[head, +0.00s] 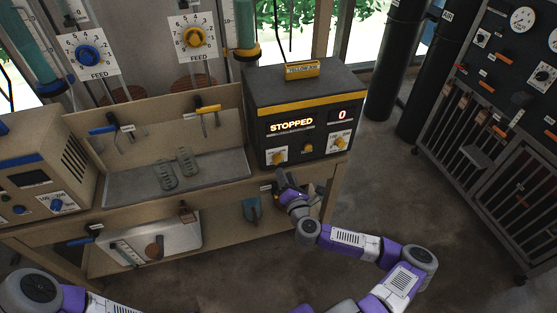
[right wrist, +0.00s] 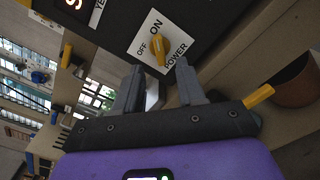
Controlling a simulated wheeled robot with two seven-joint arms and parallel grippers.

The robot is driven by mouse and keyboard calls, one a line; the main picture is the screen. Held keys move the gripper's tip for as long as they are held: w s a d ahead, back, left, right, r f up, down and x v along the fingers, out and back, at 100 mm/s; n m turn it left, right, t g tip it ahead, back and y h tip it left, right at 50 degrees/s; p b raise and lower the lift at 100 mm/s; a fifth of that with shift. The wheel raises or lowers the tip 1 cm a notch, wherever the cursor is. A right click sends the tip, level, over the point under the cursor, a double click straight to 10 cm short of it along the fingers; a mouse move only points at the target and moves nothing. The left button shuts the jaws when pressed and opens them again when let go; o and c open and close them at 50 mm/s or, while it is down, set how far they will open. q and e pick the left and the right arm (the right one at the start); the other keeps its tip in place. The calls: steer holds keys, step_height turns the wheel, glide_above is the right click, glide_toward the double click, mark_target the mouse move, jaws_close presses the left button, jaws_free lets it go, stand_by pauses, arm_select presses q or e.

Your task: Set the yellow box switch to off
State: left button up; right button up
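The yellow box (head: 303,112) is a dark cabinet with a yellow stripe and a yellow label on top. Its display reads STOPPED and 0. Two yellow knobs on white plates sit low on its front. The right wrist view shows the yellow power switch (right wrist: 159,50) close up, marked ON and OFF; its upper end appears to point towards ON. It seems to be the left knob (head: 280,154) in the head view. My right gripper (head: 284,180) is open just below that knob, its fingertips (right wrist: 158,76) apart and short of it. My left gripper is out of view.
A beige box with a blue knob (head: 57,204) stands at the left. A grey tray (head: 215,178) lies between the two boxes, with levers on the board behind it. A rack with gauges (head: 500,110) stands at the right. The floor in front is clear.

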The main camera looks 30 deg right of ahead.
mark_target(280, 161)
steer(key=shift+b+x, duration=0.3)
steer(key=shift+x, duration=3.2)
steer(key=shift+a, duration=0.1)
jaws_close()
steer(key=shift+r, duration=0.15)
